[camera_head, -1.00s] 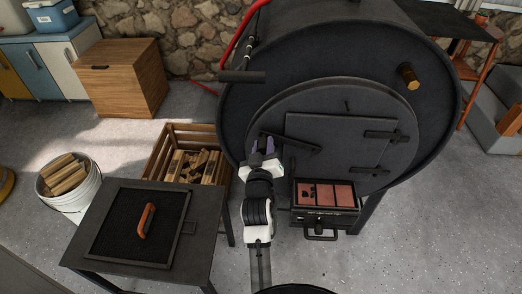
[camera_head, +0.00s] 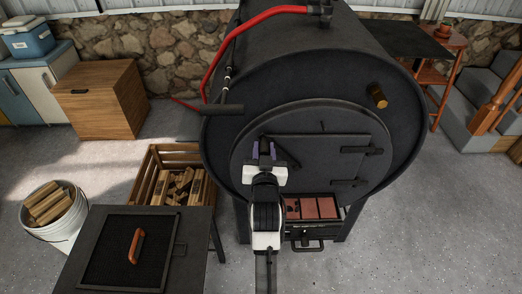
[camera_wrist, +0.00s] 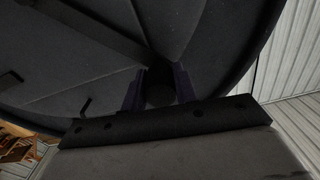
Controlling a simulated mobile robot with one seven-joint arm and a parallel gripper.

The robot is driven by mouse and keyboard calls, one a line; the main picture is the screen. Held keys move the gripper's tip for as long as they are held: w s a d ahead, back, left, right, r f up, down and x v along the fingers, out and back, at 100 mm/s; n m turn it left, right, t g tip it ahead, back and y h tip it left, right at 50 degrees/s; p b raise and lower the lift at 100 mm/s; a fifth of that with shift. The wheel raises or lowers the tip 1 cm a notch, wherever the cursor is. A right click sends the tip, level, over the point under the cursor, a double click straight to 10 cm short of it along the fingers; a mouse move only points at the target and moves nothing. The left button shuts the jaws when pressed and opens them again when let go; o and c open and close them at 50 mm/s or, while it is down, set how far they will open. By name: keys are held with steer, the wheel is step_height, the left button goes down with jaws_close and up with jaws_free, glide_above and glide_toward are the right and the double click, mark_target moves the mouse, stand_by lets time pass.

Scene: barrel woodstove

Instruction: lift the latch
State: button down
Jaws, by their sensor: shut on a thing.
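The latch (camera_head: 289,153) is a dark bar on the left side of the square stove door (camera_head: 335,150). It slants steeply, its upper left end at my gripper and its lower right end on the door. My gripper (camera_head: 264,150) is in front of the door's left edge, shut on the latch's end. In the wrist view, the two purple-grey fingers (camera_wrist: 159,88) stand on either side of a dark rounded end, and a dark bar (camera_wrist: 95,33) runs from there to the upper left. The exact contact is too dark to see.
An ash drawer (camera_head: 300,245) is below the door. A rod handle (camera_head: 222,109) sticks out at upper left.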

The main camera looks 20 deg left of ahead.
steer(key=shift+d+r, duration=0.15)
steer(key=shift+r, duration=0.1)
steer(key=c, duration=1.1)
jaws_free()
steer(key=shift+w+f, duration=0.1)
steer(key=shift+f, duration=0.1)
